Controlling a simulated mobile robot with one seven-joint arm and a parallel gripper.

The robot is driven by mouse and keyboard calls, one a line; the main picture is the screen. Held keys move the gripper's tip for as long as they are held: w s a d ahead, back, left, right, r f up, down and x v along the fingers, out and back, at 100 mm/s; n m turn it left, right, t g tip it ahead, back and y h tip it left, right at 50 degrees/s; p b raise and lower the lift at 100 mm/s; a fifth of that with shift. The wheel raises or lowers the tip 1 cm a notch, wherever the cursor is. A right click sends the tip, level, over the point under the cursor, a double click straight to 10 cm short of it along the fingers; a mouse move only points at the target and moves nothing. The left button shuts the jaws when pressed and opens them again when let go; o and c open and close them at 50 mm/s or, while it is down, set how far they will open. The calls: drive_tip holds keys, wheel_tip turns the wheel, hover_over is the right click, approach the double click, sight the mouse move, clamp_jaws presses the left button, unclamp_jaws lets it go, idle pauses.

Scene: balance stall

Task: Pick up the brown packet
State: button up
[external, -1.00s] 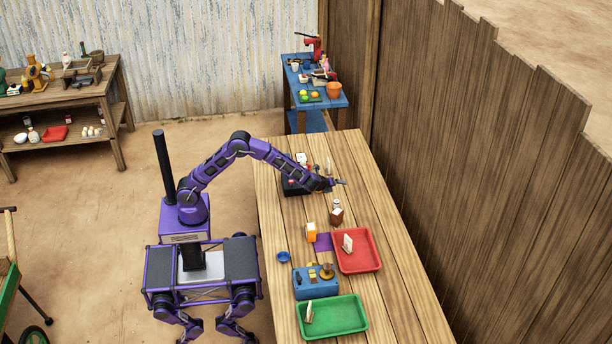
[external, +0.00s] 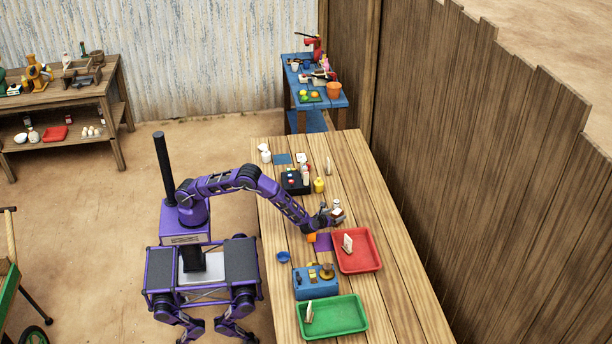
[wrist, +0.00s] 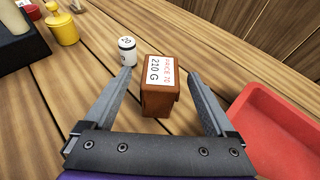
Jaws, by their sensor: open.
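The brown packet (wrist: 158,101) stands upright on the wooden table in the wrist view, with a white label on top that reads 210 G. My gripper (wrist: 162,78) is open, with one finger on each side of the packet and gaps between them and it. In the external view my gripper (external: 329,212) is low over the table, and the packet is mostly hidden by it there.
A small white jar (wrist: 127,52) stands just beyond the left finger. The red tray (wrist: 270,125) is close on the right. A yellow container (wrist: 62,28) and a black box (external: 294,182) are further left. A blue device (external: 316,283) and green tray (external: 340,317) stand nearer the front.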

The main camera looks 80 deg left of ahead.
drive_tip(key=x, duration=0.5)
drive_tip(key=shift+f, duration=0.3)
clamp_jaws()
